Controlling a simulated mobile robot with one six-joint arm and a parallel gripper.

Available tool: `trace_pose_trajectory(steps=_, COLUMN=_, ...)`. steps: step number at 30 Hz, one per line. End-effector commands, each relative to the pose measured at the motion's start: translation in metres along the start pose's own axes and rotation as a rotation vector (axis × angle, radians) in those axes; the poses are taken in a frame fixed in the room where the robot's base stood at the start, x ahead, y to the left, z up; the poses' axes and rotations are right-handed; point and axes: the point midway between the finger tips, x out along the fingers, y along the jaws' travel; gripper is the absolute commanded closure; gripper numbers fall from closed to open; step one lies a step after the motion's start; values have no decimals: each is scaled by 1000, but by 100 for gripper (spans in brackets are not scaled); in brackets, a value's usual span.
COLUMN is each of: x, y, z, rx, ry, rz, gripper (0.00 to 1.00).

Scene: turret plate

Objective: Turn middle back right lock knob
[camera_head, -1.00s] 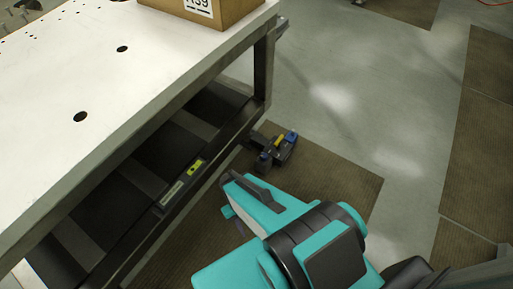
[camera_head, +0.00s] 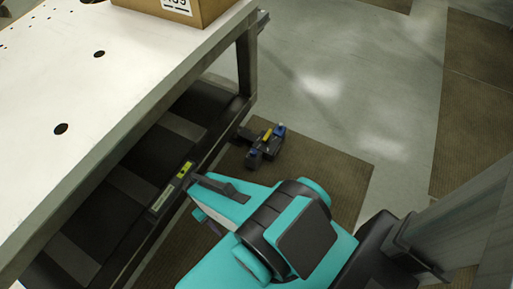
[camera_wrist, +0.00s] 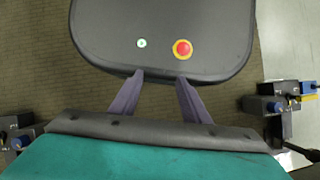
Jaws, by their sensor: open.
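My gripper (camera_wrist: 160,77) shows in the wrist view with its two grey-purple fingers apart and nothing between them. In the head view my teal arm hangs beside the table, and the gripper's fingers are mostly hidden. I cannot identify the middle back right lock knob in either view. Dark blocks with blue knobs show in the wrist view at the right (camera_wrist: 275,107) and at the left edge (camera_wrist: 16,140). I cannot tell whether any of these is the lock knob.
A white-topped table (camera_head: 150,60) with round holes fills the left of the head view. A cardboard box (camera_head: 185,10) stands on it. A dark device with blue and yellow parts (camera_head: 265,146) sits on the brown floor mat (camera_head: 335,175). Grey floor (camera_head: 340,85) beyond is clear.

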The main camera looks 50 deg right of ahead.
Motion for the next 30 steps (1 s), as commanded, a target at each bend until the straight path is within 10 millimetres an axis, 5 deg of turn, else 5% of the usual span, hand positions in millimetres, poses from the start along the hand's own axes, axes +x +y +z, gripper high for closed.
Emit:
trace_pose_trajectory(steps=7, x=16, y=17, z=-11, rx=-37, ry=-1, rz=52, gripper=48)
trace_pose_trajectory(steps=30, x=95, y=190, z=-106, rx=-412, ry=-110, rz=632, gripper=48)
